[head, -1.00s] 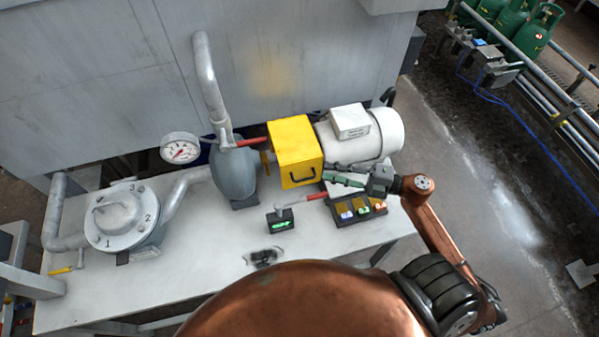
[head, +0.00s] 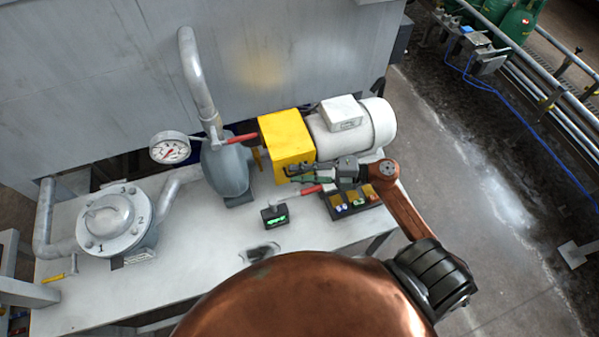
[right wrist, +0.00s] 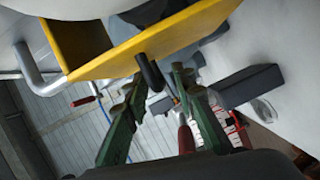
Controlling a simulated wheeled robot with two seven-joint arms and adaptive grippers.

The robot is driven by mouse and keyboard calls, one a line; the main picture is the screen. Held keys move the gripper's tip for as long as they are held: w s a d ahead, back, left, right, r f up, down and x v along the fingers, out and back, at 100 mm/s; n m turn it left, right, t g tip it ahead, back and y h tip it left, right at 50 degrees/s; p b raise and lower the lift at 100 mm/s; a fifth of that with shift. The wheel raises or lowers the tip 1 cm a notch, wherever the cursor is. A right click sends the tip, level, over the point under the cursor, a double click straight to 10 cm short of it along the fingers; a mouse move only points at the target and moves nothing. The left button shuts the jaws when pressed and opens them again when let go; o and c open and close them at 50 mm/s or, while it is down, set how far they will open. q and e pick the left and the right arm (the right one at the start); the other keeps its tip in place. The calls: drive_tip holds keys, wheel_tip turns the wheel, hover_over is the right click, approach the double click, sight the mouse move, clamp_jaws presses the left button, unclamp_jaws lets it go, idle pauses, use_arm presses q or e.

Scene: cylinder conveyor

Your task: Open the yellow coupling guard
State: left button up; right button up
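The yellow coupling guard (head: 287,135) is a box between the grey pump (head: 226,168) and the white motor (head: 365,125). It looks closed. In the right wrist view the guard (right wrist: 150,45) fills the top, with its dark handle (right wrist: 150,73) hanging from its face. My right gripper (head: 295,172) is at the guard's front face and hides the handle in the head view. Its green fingers (right wrist: 155,88) are apart, with the handle between or just beyond their tips; contact cannot be told. My left gripper is not in view.
A pressure gauge (head: 170,148) and red valve handle (head: 240,139) lie left of the guard.

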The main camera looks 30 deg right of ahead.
drive_tip(key=shift+c, duration=0.4)
clamp_jaws()
